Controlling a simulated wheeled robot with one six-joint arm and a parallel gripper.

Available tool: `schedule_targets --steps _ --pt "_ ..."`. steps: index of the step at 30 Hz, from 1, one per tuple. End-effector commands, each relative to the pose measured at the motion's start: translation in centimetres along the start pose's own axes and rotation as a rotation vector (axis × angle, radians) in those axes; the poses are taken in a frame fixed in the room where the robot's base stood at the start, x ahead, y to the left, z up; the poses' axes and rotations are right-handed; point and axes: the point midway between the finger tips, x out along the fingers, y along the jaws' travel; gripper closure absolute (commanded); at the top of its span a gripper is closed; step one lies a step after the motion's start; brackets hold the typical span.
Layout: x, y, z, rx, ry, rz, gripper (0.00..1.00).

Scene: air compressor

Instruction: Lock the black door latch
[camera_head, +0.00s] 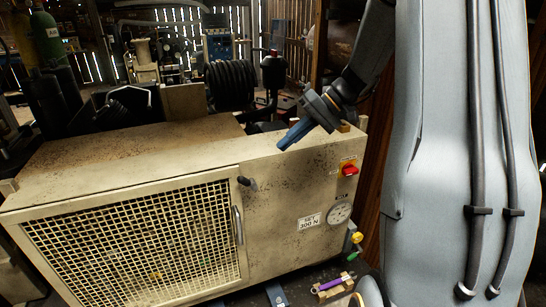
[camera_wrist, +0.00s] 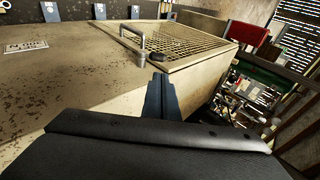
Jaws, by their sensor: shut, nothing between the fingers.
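The black door latch (camera_head: 246,182) sits on the compressor's front panel, just right of the mesh door's upper right corner. It juts out and slants down to the right. In the wrist view, a small dark piece beside the door frame looks like the latch (camera_wrist: 157,57). The mesh door (camera_head: 135,245) looks closed, with a curved metal handle (camera_head: 238,225) on its right edge. My gripper (camera_head: 283,144) is shut and empty, its blue fingers above the cabinet's top front edge, up and right of the latch. In the wrist view, the fingers (camera_wrist: 161,82) point toward the latch, apparently apart from it.
The beige compressor cabinet (camera_head: 285,215) carries a red switch (camera_head: 349,170), a gauge (camera_head: 339,213) and a label (camera_head: 309,222) right of the latch. A black coiled hose (camera_head: 231,85) stands behind. A purple-handled tool (camera_head: 333,283) lies low at right. The panel around the latch is clear.

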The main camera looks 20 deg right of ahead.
Motion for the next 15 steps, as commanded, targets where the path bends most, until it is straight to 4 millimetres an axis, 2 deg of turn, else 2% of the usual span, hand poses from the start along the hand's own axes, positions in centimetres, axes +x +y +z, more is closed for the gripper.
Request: schedule_targets --steps 5,15 --pt "2.3 0.0 0.1 0.004 -0.002 -0.003 1.00" --pt "8.9 0.0 0.1 0.009 -0.001 -0.004 1.00"
